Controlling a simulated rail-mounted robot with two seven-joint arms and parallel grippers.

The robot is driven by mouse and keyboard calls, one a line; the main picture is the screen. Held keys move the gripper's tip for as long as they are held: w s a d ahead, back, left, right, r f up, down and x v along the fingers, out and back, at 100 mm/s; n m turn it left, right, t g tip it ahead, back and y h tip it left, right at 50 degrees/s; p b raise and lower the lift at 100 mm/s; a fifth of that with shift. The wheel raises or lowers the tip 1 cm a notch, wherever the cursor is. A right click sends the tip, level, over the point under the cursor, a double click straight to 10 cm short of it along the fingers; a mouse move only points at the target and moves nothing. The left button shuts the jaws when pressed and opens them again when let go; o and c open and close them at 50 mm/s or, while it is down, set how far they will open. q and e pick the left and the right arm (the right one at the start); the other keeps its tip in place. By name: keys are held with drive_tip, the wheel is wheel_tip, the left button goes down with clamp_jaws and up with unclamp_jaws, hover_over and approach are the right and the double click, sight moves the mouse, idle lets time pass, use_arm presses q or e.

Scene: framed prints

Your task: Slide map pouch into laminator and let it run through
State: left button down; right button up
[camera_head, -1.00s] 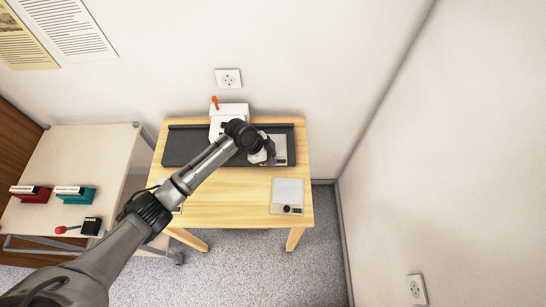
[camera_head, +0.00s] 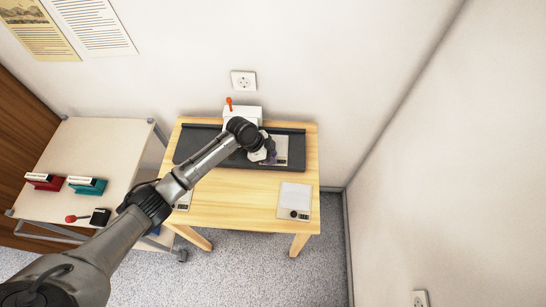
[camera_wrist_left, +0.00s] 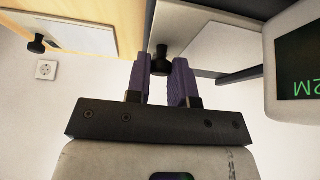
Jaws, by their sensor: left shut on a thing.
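My left gripper (camera_head: 267,153) is shut on the black knob (camera_wrist_left: 161,62) of a pale flat pouch, its purple pads on either side in the wrist view. The held pouch (camera_head: 281,148) is over the right part of a dark tray (camera_head: 190,147), partly hidden by the gripper; I cannot tell whether it touches the tray. The laminator, a white box (camera_head: 246,112) with an orange lever (camera_head: 229,102), stands at the tray's back edge. In the wrist view a white housing with a green readout (camera_wrist_left: 300,68) is at the right. My right gripper is not in view.
Another pouch (camera_head: 295,195) with a black knob lies at the table's (camera_head: 240,205) front right. One more (camera_head: 184,201) is half hidden by my arm. A side cart (camera_head: 95,150) holds red (camera_head: 43,182) and teal (camera_head: 87,186) holders. Walls stand behind and right.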

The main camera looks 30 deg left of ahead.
use_arm(q)
drive_tip(key=shift+a, duration=0.7)
drive_tip(key=shift+a+f, duration=0.15)
drive_tip(key=shift+a, duration=0.2)
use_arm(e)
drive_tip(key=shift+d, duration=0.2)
use_arm(q)
drive_tip(key=c, duration=0.9)
unclamp_jaws()
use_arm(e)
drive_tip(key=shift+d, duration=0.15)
use_arm(q)
drive_tip(key=shift+a+r, duration=0.1)
drive_tip(key=shift+r, duration=0.1)
drive_tip(key=v, duration=0.4)
drive_tip(key=p+v, duration=0.1)
drive_tip(key=v, duration=0.4)
drive_tip(key=p+v, duration=0.1)
drive_tip(key=v, duration=0.3)
drive_tip(key=shift+d+r, duration=0.3)
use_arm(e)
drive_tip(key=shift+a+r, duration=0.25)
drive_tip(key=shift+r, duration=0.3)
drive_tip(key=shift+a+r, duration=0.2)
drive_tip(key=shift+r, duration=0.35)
